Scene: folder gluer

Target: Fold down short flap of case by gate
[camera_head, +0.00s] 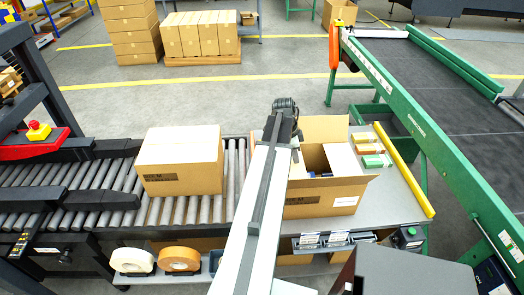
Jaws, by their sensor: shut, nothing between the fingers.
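An open brown case (325,197) stands on the table end of the roller line, right of my arm. Its back flap (325,128) stands up, and a flap at its right side (362,160) sticks outward. Its left side is partly hidden behind my arm, so I cannot tell how the flap there lies. Some dark blue contents show inside. My gripper (287,104) is shut and empty, above the case's back left corner; its fingertips are hard to make out. A second case (181,160), closed on top, stands on the rollers to the left.
A yellow bar (404,170) runs along the table's right edge, with small boxes (367,148) beside the open case. A green-framed conveyor (420,125) lies beyond. A red emergency-stop housing (40,138) is at left.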

